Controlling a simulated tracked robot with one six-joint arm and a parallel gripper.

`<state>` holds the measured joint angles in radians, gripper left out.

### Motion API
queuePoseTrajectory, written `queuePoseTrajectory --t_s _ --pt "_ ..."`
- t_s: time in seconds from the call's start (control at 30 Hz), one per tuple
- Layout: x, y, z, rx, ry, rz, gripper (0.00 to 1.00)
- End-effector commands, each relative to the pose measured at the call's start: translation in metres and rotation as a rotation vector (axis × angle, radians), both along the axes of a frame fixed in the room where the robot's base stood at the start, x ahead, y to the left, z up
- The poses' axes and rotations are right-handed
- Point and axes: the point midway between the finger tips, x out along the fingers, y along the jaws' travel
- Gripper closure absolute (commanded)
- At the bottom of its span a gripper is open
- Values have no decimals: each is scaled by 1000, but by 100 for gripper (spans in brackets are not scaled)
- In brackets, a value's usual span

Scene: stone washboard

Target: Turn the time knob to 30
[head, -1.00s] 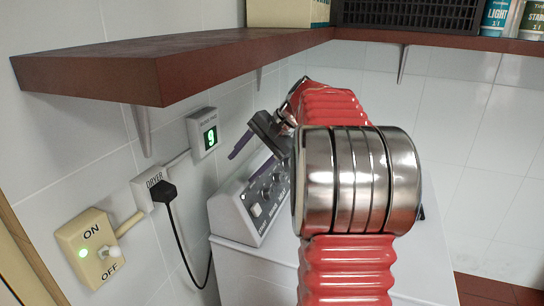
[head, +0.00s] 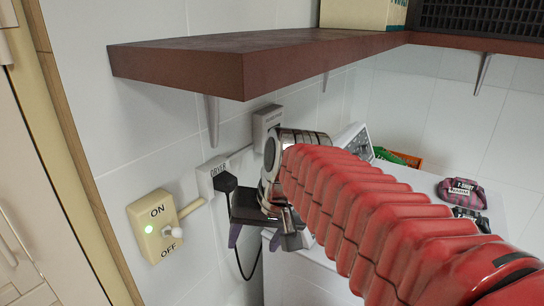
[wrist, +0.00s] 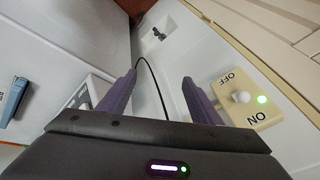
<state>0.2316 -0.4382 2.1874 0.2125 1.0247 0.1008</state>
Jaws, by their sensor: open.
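My gripper (head: 262,238) is open and empty in the head view, its purple fingers pointing down beside the wall and the dryer plug. In the wrist view the two fingers of my gripper (wrist: 158,80) are spread with nothing between them but the wall and a black cable behind. Part of the grey control panel (head: 353,140) shows past my arm in the head view. In the wrist view a piece of the panel (wrist: 92,92) shows left of the fingers. The time knob cannot be made out; my arm hides much of the panel in the head view.
An ON/OFF wall switch (head: 157,227) with a lit green light is left of my gripper. A black plug (head: 226,183) sits in the dryer socket. A brown shelf (head: 240,70) overhangs my gripper. Folded clothes (head: 462,193) lie at the right.

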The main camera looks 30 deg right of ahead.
Motion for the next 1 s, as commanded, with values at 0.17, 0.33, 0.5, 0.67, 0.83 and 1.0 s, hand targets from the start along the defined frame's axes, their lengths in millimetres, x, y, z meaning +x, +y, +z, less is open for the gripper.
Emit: queuePoseTrajectory --t_s 0.17,0.33,0.5,0.67,0.83,1.0 --pt "-36 22 -17 -106 -37 138 41" --pt "-65 33 -36 -201 -74 259 41" --pt "-80 38 -48 -256 -99 332 41" --pt "-83 39 -51 -270 -103 349 41" --pt "-83 39 -51 -269 -103 347 41" --pt "-83 39 -51 -268 -103 346 53"
